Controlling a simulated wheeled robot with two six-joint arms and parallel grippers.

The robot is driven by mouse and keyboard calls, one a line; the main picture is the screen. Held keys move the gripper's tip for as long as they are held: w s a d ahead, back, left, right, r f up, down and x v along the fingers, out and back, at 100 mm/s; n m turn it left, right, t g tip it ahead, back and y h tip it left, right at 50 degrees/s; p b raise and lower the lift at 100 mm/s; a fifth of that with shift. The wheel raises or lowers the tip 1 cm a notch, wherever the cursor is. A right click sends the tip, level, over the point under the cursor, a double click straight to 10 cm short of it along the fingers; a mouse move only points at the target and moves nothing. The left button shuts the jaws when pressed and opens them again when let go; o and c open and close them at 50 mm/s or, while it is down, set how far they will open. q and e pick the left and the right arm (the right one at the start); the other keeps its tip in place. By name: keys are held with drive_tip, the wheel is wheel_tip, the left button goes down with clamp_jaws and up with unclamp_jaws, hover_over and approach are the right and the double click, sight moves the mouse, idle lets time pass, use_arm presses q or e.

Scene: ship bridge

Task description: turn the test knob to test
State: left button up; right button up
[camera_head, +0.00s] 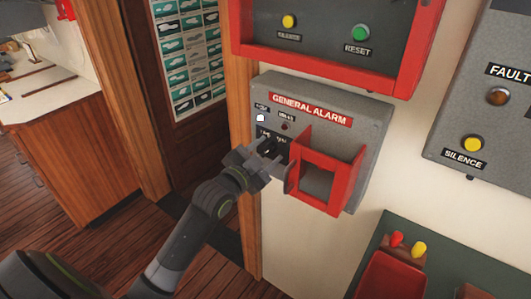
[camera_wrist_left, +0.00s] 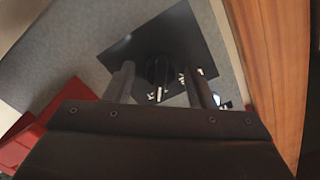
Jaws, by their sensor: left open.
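The test knob (camera_head: 268,147) is a small black knob on a dark label plate, low on the left side of the grey GENERAL ALARM box (camera_head: 370,112). My left gripper (camera_head: 275,160) is at the box front by the knob and partly covers it. In the left wrist view the black knob (camera_wrist_left: 159,70) stands between the two open fingers of the gripper (camera_wrist_left: 161,85), with a gap on each side. White letters on the black plate (camera_wrist_left: 190,45) are partly hidden, and I cannot read the knob's setting. My right gripper is out of view.
A red guard frame (camera_head: 350,172) juts out just right of the gripper. A wooden post (camera_head: 243,75) stands close left of the box. A red-framed panel (camera_head: 330,72) is above, a grey FAULT panel (camera_head: 460,120) to the right, and a dark panel with red and yellow parts (camera_head: 440,230) below.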

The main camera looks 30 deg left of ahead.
use_arm(q)
drive_tip(key=shift+s, duration=0.1)
drive_tip(key=s+a+b, duration=0.1)
drive_tip(key=s+a, duration=0.1)
drive_tip(key=s, duration=1.5)
drive_tip(key=shift+a, duration=0.2)
